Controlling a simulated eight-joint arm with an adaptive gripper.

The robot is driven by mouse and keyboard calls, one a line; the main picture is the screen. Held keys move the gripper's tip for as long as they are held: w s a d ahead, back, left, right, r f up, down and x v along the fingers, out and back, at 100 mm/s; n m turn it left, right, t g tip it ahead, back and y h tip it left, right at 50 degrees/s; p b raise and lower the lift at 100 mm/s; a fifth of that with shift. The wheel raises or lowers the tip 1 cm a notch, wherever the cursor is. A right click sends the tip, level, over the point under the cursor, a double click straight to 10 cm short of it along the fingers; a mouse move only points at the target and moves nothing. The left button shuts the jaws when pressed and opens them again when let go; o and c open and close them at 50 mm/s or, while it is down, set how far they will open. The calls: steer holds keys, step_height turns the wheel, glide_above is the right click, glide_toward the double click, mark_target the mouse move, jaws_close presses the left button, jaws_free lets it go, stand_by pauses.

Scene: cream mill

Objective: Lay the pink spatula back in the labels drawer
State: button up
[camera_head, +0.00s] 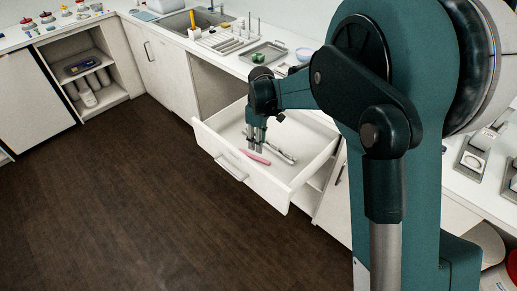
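The pink spatula (253,157) is in the head view, inside or just above the open white drawer (284,187). It slants toward the drawer front. My gripper (255,149) points down into the drawer, with its fingertips just above or at the spatula. The fingers are too small here to show whether they are apart or closed, and whether they touch the spatula cannot be told. No label on the drawer can be read.
A grey utensil (281,154) lies in the drawer, right of the spatula. The drawer's front (237,172) juts out over the dark floor. Behind it, the counter holds a metal tray (264,53), a green object (258,58) and a rack (223,41). An open shelf (104,99) stands at left.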

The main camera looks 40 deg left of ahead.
steer(key=shift+r, duration=1.6)
